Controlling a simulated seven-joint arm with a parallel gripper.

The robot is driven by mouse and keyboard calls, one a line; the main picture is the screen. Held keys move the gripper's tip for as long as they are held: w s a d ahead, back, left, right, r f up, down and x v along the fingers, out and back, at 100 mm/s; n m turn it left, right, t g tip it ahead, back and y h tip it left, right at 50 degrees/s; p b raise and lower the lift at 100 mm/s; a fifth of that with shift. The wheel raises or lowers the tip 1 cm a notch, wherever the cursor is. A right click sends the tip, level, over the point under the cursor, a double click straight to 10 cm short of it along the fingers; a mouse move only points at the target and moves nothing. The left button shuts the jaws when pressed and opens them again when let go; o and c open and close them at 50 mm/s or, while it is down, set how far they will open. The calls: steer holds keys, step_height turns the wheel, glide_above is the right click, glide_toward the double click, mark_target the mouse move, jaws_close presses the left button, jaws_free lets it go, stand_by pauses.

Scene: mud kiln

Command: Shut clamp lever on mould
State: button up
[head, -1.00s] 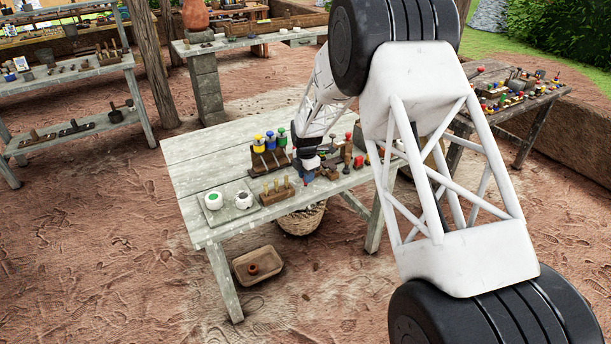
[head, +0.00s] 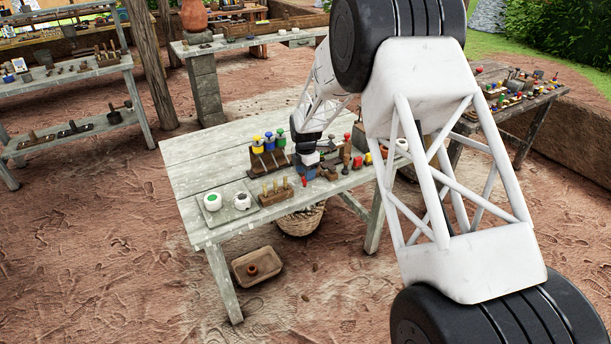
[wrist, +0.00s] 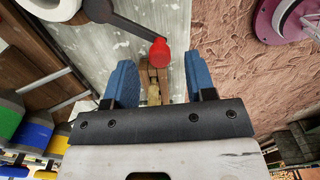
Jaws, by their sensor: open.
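A dark grey lever (wrist: 128,24) ends in a red knob (wrist: 160,52) in the wrist view. The knob also shows in the head view (head: 304,182), near the table's front edge. My gripper (wrist: 160,68) is open, with its blue fingers apart on either side of the knob's line. The knob appears just beyond the fingertips, between them, and no contact is visible. A wooden piece with a brass-coloured part (wrist: 153,84) shows between the fingers; I cannot tell whether it is the mould. In the head view my gripper (head: 307,172) is low over the table. The lever's pivot is not clear.
The weathered table (head: 200,160) holds a rack with blue, yellow and green-topped tools (head: 268,158), a peg block (head: 275,194) and two white pots on a board (head: 210,216). Several small items crowd right of my gripper. The table's left part is clear.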

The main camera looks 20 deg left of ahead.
steer(key=shift+r, duration=2.85)
steer(key=shift+s+d+r, duration=0.1)
steer(key=shift+d+r, duration=0.25)
steer(key=shift+r, duration=0.05)
steer(key=s+d+r+m+t, duration=0.1)
steer(key=s+d+r+m, duration=0.6)
steer(key=s+d+r, duration=0.5)
steer(key=s+d+r+m, duration=0.65)
steer(key=d+r, duration=0.35)
steer(key=d, duration=0.4)
steer(key=s+d+m, duration=0.4)
steer(key=s+d, duration=0.1)
steer(key=s, duration=0.6)
steer(key=s+d+r+m+t, duration=0.1)
steer(key=s+d+m, duration=0.4)
steer(key=s, duration=0.6)
steer(key=s+d+m, duration=0.5)
steer(key=s, duration=0.7)
steer(key=shift+d+r+t, duration=0.3)
steer(key=shift+d+r, duration=0.05)
steer(key=shift+m, duration=0.25)
